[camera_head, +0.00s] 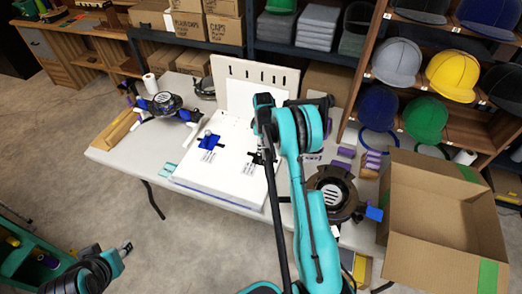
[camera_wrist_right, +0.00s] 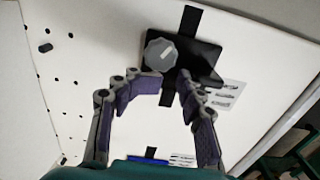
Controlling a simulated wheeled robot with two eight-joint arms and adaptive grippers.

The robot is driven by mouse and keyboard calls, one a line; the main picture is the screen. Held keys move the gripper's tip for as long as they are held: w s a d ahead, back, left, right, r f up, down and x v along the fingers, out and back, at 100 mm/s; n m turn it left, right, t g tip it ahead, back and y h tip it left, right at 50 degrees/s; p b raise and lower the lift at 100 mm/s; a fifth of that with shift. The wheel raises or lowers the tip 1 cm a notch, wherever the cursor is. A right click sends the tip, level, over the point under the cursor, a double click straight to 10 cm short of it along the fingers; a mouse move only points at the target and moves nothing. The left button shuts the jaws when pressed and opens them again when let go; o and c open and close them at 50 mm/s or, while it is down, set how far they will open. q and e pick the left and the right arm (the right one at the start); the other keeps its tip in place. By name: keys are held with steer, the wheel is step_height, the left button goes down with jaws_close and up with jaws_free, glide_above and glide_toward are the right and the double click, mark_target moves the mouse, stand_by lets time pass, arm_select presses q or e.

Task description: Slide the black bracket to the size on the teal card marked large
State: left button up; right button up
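The black bracket (camera_wrist_right: 190,63) sits on a dark slot strip in the white board, with a round grey knob (camera_wrist_right: 161,54) on it. In the head view the bracket (camera_head: 257,158) shows partly behind my right arm. My right gripper (camera_wrist_right: 174,80) is over the board, its purple-padded fingers apart with a gap between the tips. The tips are close to the knob and bracket edge; I cannot tell whether they touch. A small teal piece (camera_head: 167,168) lies left of the board; no size marking is readable. My left gripper (camera_head: 125,248) is low at the left, away from the table.
A blue bracket (camera_head: 209,142) sits on the white board (camera_head: 215,185), left of the black one. Printed cards (camera_wrist_right: 225,94) lie beside the slot. An open cardboard box (camera_head: 440,215) and cap shelves (camera_head: 470,115) stand at the right.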

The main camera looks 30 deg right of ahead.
step_height(320, 180, up, 9)
steer(key=p, duration=0.4)
steer(key=shift+f, duration=0.15)
stand_by(0.4)
stand_by(0.4)
